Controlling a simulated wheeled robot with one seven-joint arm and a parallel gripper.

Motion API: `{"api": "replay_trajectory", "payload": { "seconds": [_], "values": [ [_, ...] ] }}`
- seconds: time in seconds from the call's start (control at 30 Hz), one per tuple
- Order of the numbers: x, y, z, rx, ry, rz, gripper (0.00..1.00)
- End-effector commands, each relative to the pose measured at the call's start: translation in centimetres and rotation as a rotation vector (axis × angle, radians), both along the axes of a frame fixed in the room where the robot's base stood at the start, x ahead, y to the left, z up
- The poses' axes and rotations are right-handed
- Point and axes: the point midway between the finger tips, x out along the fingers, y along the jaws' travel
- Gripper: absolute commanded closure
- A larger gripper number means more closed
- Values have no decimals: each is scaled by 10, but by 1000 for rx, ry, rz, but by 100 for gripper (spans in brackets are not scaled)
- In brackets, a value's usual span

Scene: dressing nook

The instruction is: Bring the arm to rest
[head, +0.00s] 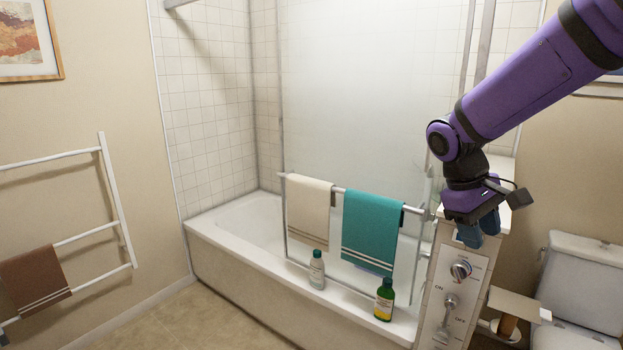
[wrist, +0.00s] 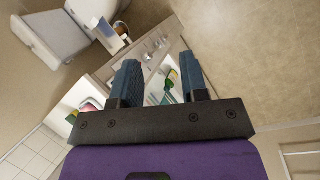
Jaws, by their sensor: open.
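My purple arm reaches in from the upper right of the head view. My gripper (head: 478,232) points down beside the shower control panel (head: 455,285), in front of the toilet wall. In the wrist view my gripper (wrist: 163,80) shows two blue-grey fingers standing apart with nothing between them. The panel, with its knob and lever, lies beyond the fingertips there. I cannot tell the exact gap between the gripper and the panel.
A bathtub (head: 230,252) has a glass screen with a cream towel (head: 309,210) and a teal towel (head: 370,230). A toilet (head: 583,280) is at right, a towel rack (head: 112,190) at left.

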Motion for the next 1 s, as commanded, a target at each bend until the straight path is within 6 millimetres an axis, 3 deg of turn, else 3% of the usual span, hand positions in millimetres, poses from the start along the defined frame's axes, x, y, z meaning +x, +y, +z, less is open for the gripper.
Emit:
{"api": "replay_trajectory", "payload": {
  "seconds": [0.2, 0.5, 0.8, 1.0],
  "values": [
    [-44, -8, 34, 115, -149, -85, 59],
    [-104, -11, 65, 256, -359, -192, 59],
    [-161, -8, 80, 371, -565, -285, 59],
    [-182, -5, 82, 415, -651, -321, 59]
  ]
}}
